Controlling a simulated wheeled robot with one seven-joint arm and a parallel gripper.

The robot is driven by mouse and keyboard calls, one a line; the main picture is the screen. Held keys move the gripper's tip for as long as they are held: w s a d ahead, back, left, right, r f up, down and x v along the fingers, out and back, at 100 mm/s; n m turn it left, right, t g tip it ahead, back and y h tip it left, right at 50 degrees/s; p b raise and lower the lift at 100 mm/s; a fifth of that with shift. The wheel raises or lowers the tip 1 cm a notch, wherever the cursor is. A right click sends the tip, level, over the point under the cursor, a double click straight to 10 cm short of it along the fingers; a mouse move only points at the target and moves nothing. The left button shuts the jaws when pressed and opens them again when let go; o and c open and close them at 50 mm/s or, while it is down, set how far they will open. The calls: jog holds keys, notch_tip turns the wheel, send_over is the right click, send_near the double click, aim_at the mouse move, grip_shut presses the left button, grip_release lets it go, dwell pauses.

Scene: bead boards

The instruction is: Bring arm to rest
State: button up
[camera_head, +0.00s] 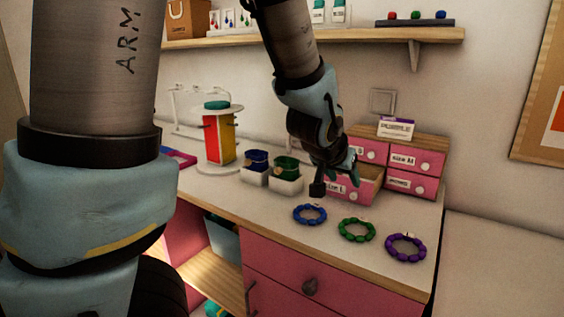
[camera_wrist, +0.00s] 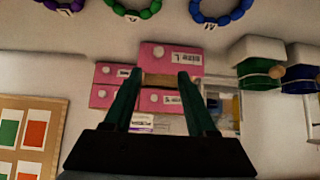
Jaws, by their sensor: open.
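My gripper (camera_head: 340,174) hangs over the desk at the small pink drawer unit (camera_head: 401,182). Its two green fingers are spread apart with nothing between them in the wrist view (camera_wrist: 157,78). A lower-left drawer marked size L (camera_head: 341,193) is pulled out just below the gripper. That drawer also shows past the fingertips in the wrist view (camera_wrist: 170,60). My gripper hides part of it in the head view, and I cannot tell whether it touches it.
Blue (camera_head: 310,214), green (camera_head: 357,229) and purple (camera_head: 405,247) bead bracelets lie along the desk front. White bins (camera_head: 286,185) with blue and green contents stand left of the drawer. A red-yellow display stand (camera_head: 219,138) is further left. A wooden shelf (camera_head: 350,38) runs above.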

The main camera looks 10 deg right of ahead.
jog(key=a, duration=0.2)
jog(key=w+a+f+n+y, duration=0.1)
jog(key=a, duration=0.2)
jog(key=w+a+f+y, duration=0.1)
jog(key=a, duration=0.1)
jog(key=shift+w+a+n, duration=0.1)
jog(key=shift+a+n, duration=0.05)
jog(key=shift+n, duration=0.25)
jog(key=a+f, duration=0.1)
jog(key=a, duration=0.2)
jog(key=a+n+g+y, duration=0.1)
jog(key=a, duration=0.2)
jog(key=a+f+n+y, duration=0.1)
jog(key=a, duration=0.2)
jog(key=shift+a+f+g, duration=0.25)
jog(key=shift+f+g, duration=0.05)
jog(key=s+a+f+n+g+y, duration=0.2)
jog(key=s+a, duration=0.4)
jog(key=a, duration=0.7)
jog(key=shift+s+a+f+n+g, duration=0.15)
jog(key=shift+a+f+n+g, duration=0.1)
jog(key=shift+n+g, duration=0.5)
jog(key=shift+o, duration=0.3)
